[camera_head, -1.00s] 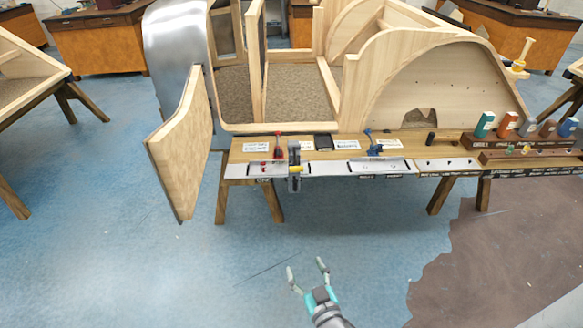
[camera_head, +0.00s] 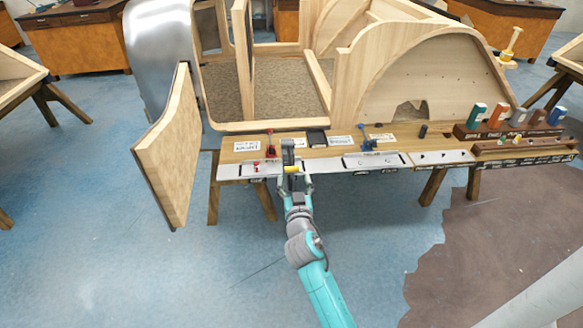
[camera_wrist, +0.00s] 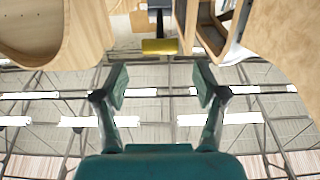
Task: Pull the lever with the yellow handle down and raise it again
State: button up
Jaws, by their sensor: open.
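The lever (camera_head: 288,153) is a dark grey upright piece at the front edge of the wooden bench. Its yellow handle (camera_head: 291,169) is a short crosswise bar. In the wrist view, the yellow handle (camera_wrist: 160,46) is centred above the fingertips. My gripper (camera_wrist: 162,82) shows its two fingers spread with nothing between them. The handle looks apart from the fingers.
A red-handled device (camera_head: 270,147) stands left of the lever, and a blue one (camera_head: 368,144) stands to the right. A row of coloured blocks (camera_head: 497,115) is on the bench's right end. A wooden panel (camera_head: 170,150) juts out at left. The floor in front is clear.

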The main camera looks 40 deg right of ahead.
aim_at(292, 169)
jog(key=shift+x, duration=3.2)
jog(key=shift+c, duration=0.3)
grip_shut()
